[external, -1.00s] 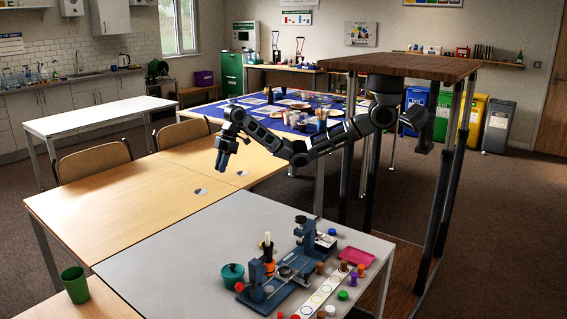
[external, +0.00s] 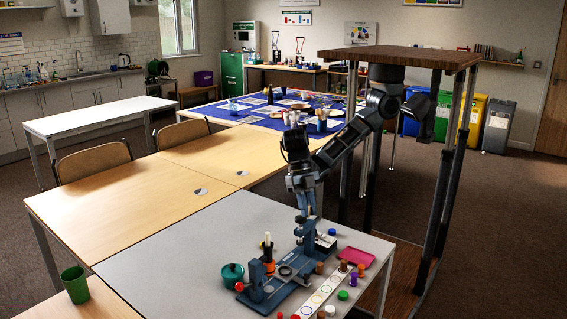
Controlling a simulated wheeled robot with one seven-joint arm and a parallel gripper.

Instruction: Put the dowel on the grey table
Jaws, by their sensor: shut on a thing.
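The grey table (external: 190,245) stands in the foreground of the external view. My gripper (external: 304,212) points down over its far right part, above or just behind the blue stand. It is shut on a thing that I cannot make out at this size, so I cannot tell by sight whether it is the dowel. My gripper looks very close to the top of the blue stand's rear post; I cannot tell whether they touch.
A blue stand (external: 276,290) takes up the table's right part. Around it are a teal pot (external: 232,275), a pink tray (external: 356,257), a white strip with circles (external: 322,291) and several small coloured pieces. The table's left part is clear. A green cup (external: 75,284) stands beyond its left edge.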

